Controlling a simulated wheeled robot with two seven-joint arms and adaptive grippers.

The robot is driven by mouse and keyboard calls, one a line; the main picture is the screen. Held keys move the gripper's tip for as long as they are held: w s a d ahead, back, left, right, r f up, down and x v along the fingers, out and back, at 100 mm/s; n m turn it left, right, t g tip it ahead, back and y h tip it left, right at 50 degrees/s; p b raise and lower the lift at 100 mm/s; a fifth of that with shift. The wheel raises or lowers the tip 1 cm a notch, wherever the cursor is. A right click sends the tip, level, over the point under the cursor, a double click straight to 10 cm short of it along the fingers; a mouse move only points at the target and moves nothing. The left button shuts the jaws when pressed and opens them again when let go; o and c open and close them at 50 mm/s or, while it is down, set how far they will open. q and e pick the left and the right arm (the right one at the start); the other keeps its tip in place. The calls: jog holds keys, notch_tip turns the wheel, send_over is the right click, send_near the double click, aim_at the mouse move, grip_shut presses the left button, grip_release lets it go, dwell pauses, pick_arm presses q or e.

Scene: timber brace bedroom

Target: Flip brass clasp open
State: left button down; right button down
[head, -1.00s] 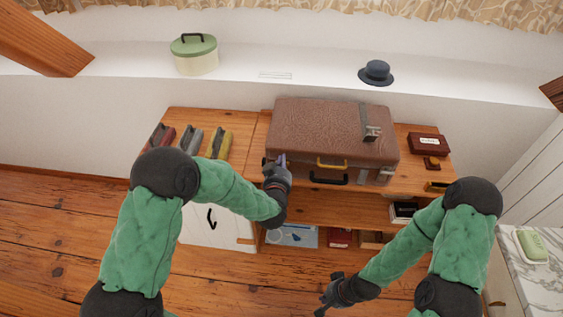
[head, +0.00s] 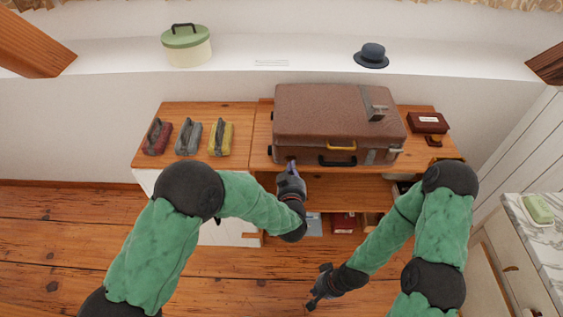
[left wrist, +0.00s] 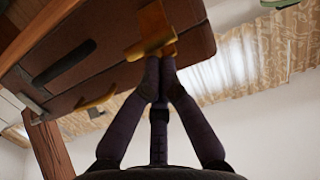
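The brown suitcase (head: 320,110) lies flat and closed on the wooden cabinet top. Its black handle (head: 338,160) and a brass-coloured handle (head: 341,147) show on the front. In the left wrist view, a brass clasp (left wrist: 150,28) sits on the suitcase edge. My left gripper (head: 291,165) is at the suitcase's front left; its fingertips come together at the clasp's lower end in the left wrist view (left wrist: 160,68). They look shut; whether they touch or pinch the clasp is unclear. The clasp is hidden in the head view. My right gripper (head: 315,288) hangs low over the floor, apart from everything.
Red, grey and yellow objects (head: 188,137) stand left of the suitcase. A dark red box (head: 428,122) lies to its right. A hat (head: 372,55) and round green-lidded box (head: 186,45) stand on the ledge. Open shelves are below; a marble-topped cabinet (head: 540,235) is at right.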

pick_arm(q)
jog(key=f, duration=0.1)
jog(key=s+f+b, duration=0.1)
jog(key=shift+a+f, duration=0.2)
jog(key=shift+f, duration=0.2)
jog(key=shift+w+d, duration=0.1)
dwell(0.5)
jog(key=shift+f, duration=0.1)
